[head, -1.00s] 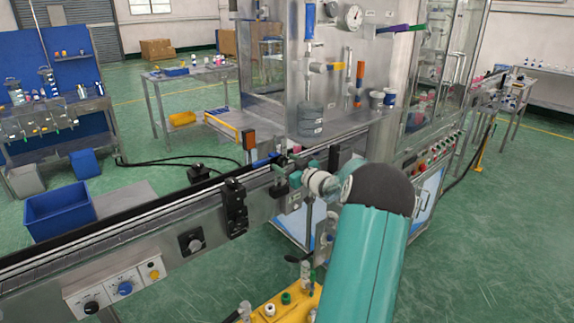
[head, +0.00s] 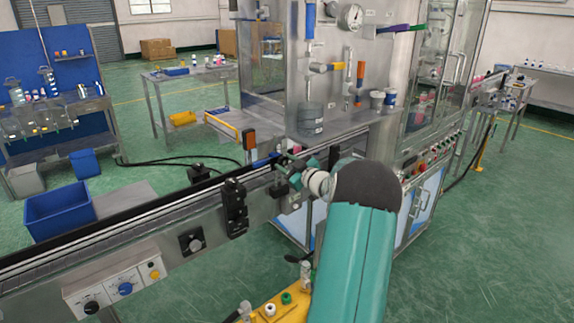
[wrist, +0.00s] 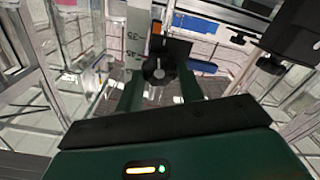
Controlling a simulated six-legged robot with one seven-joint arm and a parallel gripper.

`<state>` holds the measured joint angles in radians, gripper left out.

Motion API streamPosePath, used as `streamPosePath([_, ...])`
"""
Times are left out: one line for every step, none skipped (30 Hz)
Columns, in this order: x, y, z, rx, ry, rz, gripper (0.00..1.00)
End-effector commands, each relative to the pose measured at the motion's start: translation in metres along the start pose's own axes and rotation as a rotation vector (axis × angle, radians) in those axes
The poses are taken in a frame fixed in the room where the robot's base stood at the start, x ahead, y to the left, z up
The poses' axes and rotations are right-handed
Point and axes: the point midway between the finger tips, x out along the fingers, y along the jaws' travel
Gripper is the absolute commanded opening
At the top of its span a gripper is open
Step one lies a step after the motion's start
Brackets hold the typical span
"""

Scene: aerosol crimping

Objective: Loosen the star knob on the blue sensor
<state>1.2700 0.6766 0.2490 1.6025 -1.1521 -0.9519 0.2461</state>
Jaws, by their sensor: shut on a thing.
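The black star knob (wrist: 158,70) shows in the wrist view between the tips of my gripper's two green fingers, in front of a dark block. My gripper (wrist: 160,80) is shut on the knob. A blue part (wrist: 201,67), seemingly the blue sensor, lies just right of the knob, partly behind the right finger. In the head view my gripper (head: 287,168) is at the conveyor's near side, and the knob is hidden by the fingers. A blue piece (head: 264,160) shows just beyond and left of the fingers there.
The conveyor rail (head: 130,222) runs from lower left toward the machine. A black clamp block (head: 234,208) stands on its near side, left of my gripper. An orange sensor (head: 249,139) stands behind. A yellow plate (head: 283,308) with fittings is below my arm.

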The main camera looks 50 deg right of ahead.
Motion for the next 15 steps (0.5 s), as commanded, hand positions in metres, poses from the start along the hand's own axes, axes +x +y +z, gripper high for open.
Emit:
streamPosePath([0.0004, -0.0007, -0.0006, -0.042, 0.0, -0.001, 0.15])
streamPosePath([0.0005, -0.001, -0.0006, -0.069, 0.0, -0.002, 0.15])
streamPosePath([0.0006, -0.0013, -0.0006, -0.106, 0.0, -0.002, 0.15])
streamPosePath([0.0003, -0.0012, -0.0005, -0.135, 0.0, -0.002, 0.15])
streamPosePath([0.0006, -0.0017, -0.0007, -0.164, 0.001, -0.003, 0.15])
streamPosePath([0.0004, -0.0015, -0.0004, -0.202, 0.0, -0.002, 0.15])
streamPosePath([0.0004, -0.0015, -0.0003, -0.23, 0.0, -0.001, 0.15])
streamPosePath([0.0004, -0.0016, -0.0001, -0.259, 0.0, -0.001, 0.15])
streamPosePath([0.0006, -0.002, -0.0003, -0.297, 0.001, -0.002, 0.15])
streamPosePath([0.0002, -0.0018, 0.0, -0.325, 0.0, -0.002, 0.15])
streamPosePath([0.0003, -0.0021, 0.0, -0.354, 0.0, -0.002, 0.15])
streamPosePath([0.0005, -0.0023, 0.0, -0.392, 0.0, -0.002, 0.15])
streamPosePath([0.0001, -0.0019, 0.0003, -0.42, -0.001, -0.002, 0.15])
streamPosePath([0.0003, -0.0022, 0.0002, -0.448, 0.0, -0.001, 0.15])
streamPosePath([0.0003, -0.0023, 0.0003, -0.486, 0.0, -0.001, 0.15])
